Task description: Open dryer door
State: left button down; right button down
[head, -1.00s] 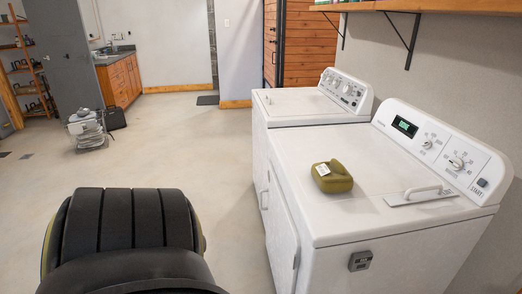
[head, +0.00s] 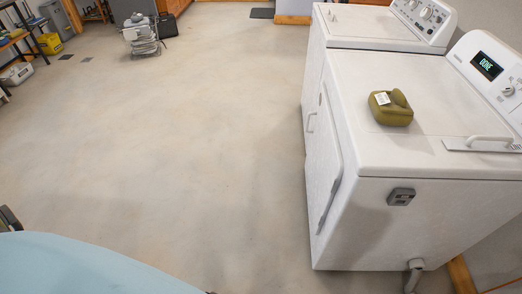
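The white dryer (head: 430,215) stands at the right, with a lit display reading DONE on its back panel. Its front faces left and shows at a steep angle. The door (head: 325,160) is on that front and looks shut. A grey handle (head: 311,122) stands out at the door's far side, and a grey strip (head: 330,205) runs along its near edge. I see neither gripper clearly. A light blue curved part and a small dark part at the lower left appear to be mine. Nothing touches the door.
An olive-green case (head: 391,107) lies on the dryer top. A second white machine (head: 375,27) stands behind the dryer. A pipe (head: 413,275) comes out low at its near side. A grey appliance (head: 140,35) stands far off. The floor (head: 190,150) left of the dryer is clear.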

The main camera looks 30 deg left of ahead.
aim_at(324, 154)
jog(key=u, duration=0.3)
jog(key=i, duration=1)
jog(key=k, duration=1.25)
jog(key=u, duration=0.8)
jog(key=i, duration=0.9)
jog(key=u, duration=0.75)
jog(key=i, duration=2.1)
jog(key=z, duration=1.6)
jog(key=i, duration=0.8)
jog(key=z, duration=0.8)
